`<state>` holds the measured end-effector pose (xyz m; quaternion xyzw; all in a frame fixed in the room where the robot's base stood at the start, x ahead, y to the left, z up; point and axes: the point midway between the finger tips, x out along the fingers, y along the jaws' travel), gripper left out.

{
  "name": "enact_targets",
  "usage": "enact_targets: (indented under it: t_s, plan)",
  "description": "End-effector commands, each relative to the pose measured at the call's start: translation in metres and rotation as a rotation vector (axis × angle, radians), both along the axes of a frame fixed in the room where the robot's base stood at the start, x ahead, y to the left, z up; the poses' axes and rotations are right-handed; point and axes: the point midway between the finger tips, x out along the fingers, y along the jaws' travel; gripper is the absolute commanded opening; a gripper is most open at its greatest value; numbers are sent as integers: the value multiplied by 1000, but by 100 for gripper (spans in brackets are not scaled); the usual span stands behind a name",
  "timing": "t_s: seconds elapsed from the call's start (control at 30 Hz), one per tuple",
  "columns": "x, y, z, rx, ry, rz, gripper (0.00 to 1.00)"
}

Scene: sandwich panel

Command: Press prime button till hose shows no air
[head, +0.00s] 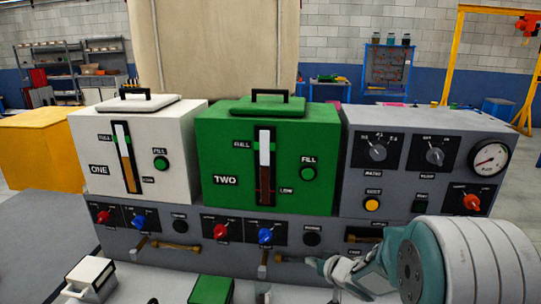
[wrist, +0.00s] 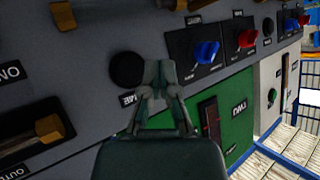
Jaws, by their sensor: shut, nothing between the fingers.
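The grey panel's black round button (head: 312,239) sits right of the blue knob below green tank TWO (head: 222,160). In the upside-down wrist view this button (wrist: 126,70) shows beside a partly hidden label ending in "ME". A similar black button (head: 180,226) sits below white tank ONE (head: 90,150). My gripper (head: 326,264) is shut and empty, low at the panel front. In the wrist view its fingertips (wrist: 161,68) overlap the panel just right of the button; contact cannot be told. No hose is clearly identifiable; brass-coloured fittings (head: 180,247) run along the panel's lower part.
Red (head: 220,231) and blue (head: 265,236) knobs sit left of the button. A grey control box (head: 400,190) with a gauge and yellow button stands at right. A white box (head: 90,279) and green box (head: 212,289) stand in front of the panel.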

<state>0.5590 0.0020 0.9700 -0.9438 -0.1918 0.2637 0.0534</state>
Motion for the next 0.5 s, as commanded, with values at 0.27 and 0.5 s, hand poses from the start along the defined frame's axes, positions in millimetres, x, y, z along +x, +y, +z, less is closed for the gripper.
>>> enact_targets:
  t_s: [0.27, 0.5]
  plan:
    - [-5, 1, 0, 0, 0, 0, 0]
    - [-36, 8, -2, 0, 0, 0, 0]
